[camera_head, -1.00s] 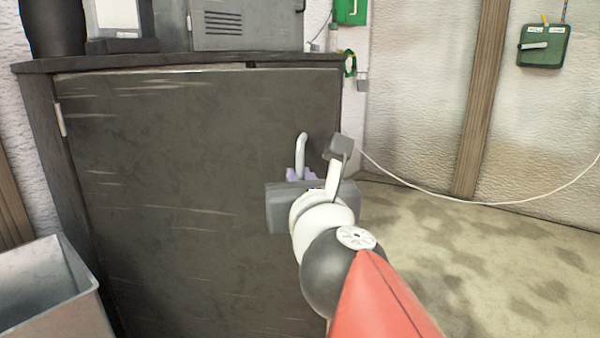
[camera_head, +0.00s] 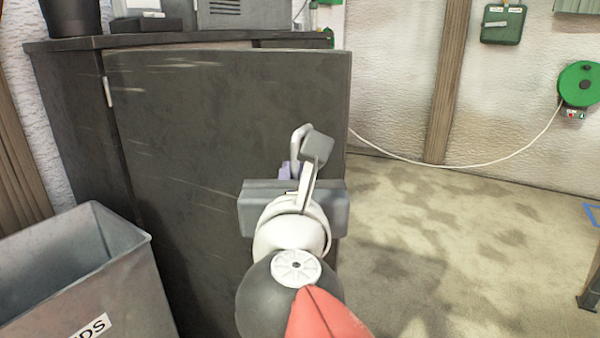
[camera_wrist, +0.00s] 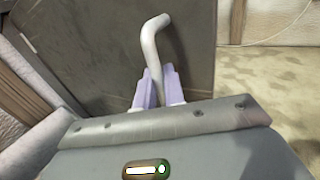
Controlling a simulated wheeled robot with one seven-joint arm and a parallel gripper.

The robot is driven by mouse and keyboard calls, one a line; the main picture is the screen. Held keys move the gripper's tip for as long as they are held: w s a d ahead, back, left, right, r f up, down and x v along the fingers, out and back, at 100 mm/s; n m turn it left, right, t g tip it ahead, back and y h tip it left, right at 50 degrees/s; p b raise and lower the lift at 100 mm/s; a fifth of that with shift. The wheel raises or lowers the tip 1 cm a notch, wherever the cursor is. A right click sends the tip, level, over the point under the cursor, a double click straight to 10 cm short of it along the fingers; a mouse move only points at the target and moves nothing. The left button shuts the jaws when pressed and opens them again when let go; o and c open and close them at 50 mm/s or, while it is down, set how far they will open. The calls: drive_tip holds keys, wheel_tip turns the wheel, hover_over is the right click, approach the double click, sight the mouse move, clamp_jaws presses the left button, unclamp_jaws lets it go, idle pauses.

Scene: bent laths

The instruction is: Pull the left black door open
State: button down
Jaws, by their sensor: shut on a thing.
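The black door (camera_head: 215,110) of the dark cabinet stands partly open in the head view, hinged at its left edge, with its right edge swung out from the cabinet. Its pale bent handle (camera_head: 301,137) sits near the right edge. The handle (camera_wrist: 152,45) also shows in the wrist view, rising from between the fingers. My gripper (camera_head: 288,172) is shut on the handle. In the wrist view its purple fingers (camera_wrist: 157,88) press on the handle from both sides. The cabinet's inside is hidden behind the door.
A grey metal bin (camera_head: 75,275) stands at the lower left, close to the door's hinge side. A dark pot (camera_head: 70,14) and a grey box (camera_head: 240,14) stand on the cabinet top (camera_head: 140,40). The floor (camera_head: 430,230) to the right is clear.

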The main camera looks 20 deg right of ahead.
drive_tip(key=shift+r, duration=0.1)
drive_tip(key=c, duration=1.6)
unclamp_jaws()
drive_tip(key=shift+c, duration=0.2)
drive_tip(key=p+v, duration=0.2)
drive_tip(key=v, duration=0.6)
drive_tip(key=shift+w, duration=0.1)
